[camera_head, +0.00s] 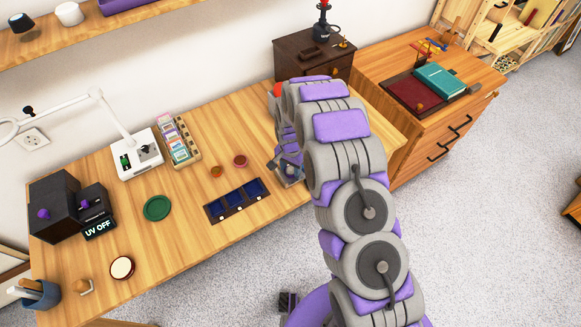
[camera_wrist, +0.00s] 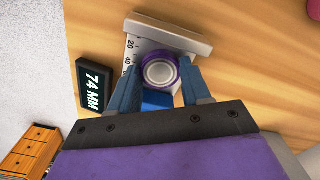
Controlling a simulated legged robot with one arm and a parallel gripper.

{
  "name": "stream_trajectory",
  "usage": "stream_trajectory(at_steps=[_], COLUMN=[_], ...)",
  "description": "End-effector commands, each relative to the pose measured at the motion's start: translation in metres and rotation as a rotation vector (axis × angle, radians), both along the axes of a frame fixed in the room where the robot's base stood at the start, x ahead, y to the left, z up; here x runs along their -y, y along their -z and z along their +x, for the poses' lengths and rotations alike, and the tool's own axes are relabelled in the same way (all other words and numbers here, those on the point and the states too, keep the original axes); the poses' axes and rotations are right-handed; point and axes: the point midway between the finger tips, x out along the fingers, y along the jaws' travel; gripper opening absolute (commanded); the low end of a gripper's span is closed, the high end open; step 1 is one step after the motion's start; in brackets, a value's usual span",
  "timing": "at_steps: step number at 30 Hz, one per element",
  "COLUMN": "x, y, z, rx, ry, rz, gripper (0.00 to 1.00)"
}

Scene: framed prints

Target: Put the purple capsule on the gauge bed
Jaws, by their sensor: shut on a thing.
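In the wrist view my gripper (camera_wrist: 159,70) is shut on the purple capsule (camera_wrist: 159,84), a round piece with a pale ringed top. The capsule is held over or at the gauge, between its scale (camera_wrist: 130,55) and a pale end block (camera_wrist: 168,36). A blue part (camera_wrist: 157,101) of the gauge shows just below the capsule. I cannot tell whether the capsule touches the bed. The gauge display (camera_wrist: 95,86) reads 74 MM. In the head view my arm covers most of this spot, and my gripper (camera_head: 288,165) is partly hidden at the bench's right end.
A dark tray with blue compartments (camera_head: 212,210) lies left of my gripper. Two small round pieces (camera_head: 216,171) (camera_head: 240,160), a green disc (camera_head: 157,208), a card rack (camera_head: 192,153) and a UV box (camera_head: 50,190) are on the bench. A dark cabinet (camera_head: 300,68) stands behind.

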Motion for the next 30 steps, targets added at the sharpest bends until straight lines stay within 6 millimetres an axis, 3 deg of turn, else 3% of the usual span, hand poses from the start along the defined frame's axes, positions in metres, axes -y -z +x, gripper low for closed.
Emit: stream_trajectory(at_steps=[9,20,26,30], x=[0.000,0.000,0.000,0.000], y=[0.001,-0.003,-0.026,-0.054], z=[0.000,0.000,0.000,0.000], rx=[0.000,0.000,0.000,0.000], ry=[0.000,0.000,-0.001,0.000], rz=[-0.001,0.000,0.000,0.001], gripper=[0.73,0.73,0.73,0.73])
